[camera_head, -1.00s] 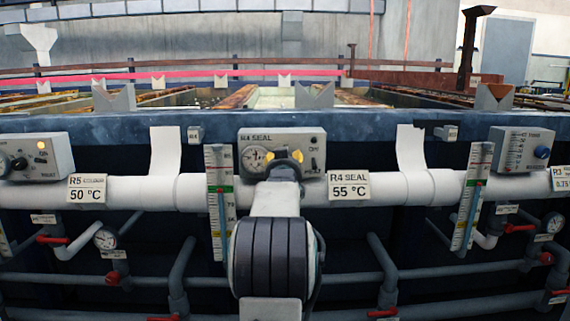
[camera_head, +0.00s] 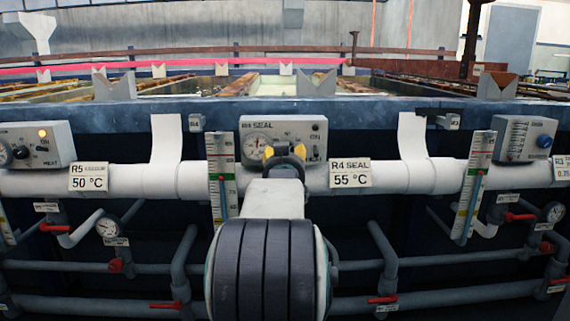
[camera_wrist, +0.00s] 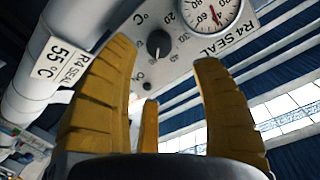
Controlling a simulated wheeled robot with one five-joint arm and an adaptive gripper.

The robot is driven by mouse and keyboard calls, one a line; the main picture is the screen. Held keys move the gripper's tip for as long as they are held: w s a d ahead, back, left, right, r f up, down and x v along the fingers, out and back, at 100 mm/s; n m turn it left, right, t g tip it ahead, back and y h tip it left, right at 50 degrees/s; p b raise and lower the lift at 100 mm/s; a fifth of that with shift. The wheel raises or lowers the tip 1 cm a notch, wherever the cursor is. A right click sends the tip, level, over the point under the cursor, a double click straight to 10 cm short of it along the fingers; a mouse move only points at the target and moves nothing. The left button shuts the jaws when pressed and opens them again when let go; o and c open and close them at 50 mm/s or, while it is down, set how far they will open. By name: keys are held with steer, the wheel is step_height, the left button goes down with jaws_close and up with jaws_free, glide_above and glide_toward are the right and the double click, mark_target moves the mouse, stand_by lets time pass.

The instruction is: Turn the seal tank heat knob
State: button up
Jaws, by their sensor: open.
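The R4 SEAL control box (camera_head: 248,126) is a grey panel on the tank front, with a round dial gauge (camera_head: 254,147) on its left. The dark heat knob (camera_wrist: 158,44) shows in the wrist view beside the gauge, with a temperature scale around it. My gripper (camera_head: 284,152) is in front of the box and hides the knob in the head view. In the wrist view my gripper (camera_wrist: 165,54) is open. Its yellow fingers stand apart with the knob seen between their tips. I cannot tell any contact with the knob.
A white pipe (camera_head: 400,178) runs below the box, with an R4 SEAL 55 °C label (camera_head: 350,173). A level gauge (camera_head: 222,175) stands just left of the box. Other control boxes stand at far left (camera_head: 42,144) and far right (camera_head: 524,138).

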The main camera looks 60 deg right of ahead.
steer(key=shift+v, duration=1.8)
steer(key=shift+o, duration=0.2)
